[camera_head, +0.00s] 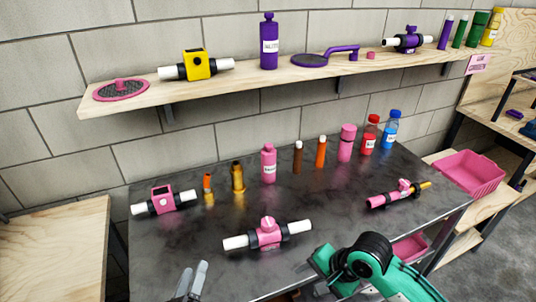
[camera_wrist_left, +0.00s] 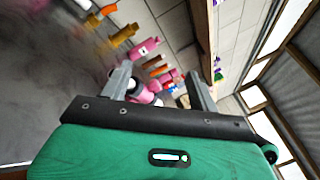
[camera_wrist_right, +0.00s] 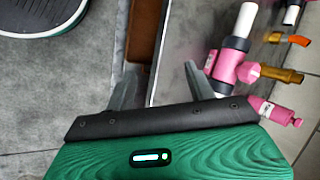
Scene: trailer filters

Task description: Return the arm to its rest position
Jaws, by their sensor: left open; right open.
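My left gripper (camera_head: 193,278) shows as grey fingers at the bottom of the head view, in front of the dark table's near edge. In the left wrist view (camera_wrist_left: 160,78) its fingers are apart, with pink parts and bottles seen beyond them and nothing held. My right arm, green with a black joint, crosses the lower right of the head view; its fingers are not clear there. In the right wrist view my right gripper (camera_wrist_right: 160,78) is open and empty, with the table edge and a pink valve with white pipe ends (camera_wrist_right: 226,66) beyond it.
The dark table (camera_head: 140,250) holds a pink valve (camera_head: 268,234), a pink meter (camera_head: 163,199), a pink pipe fitting (camera_head: 398,194) and several bottles. A wooden shelf (camera_head: 135,90) holds a yellow meter (camera_head: 197,65) and purple parts. A pink bin (camera_head: 470,173) stands right.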

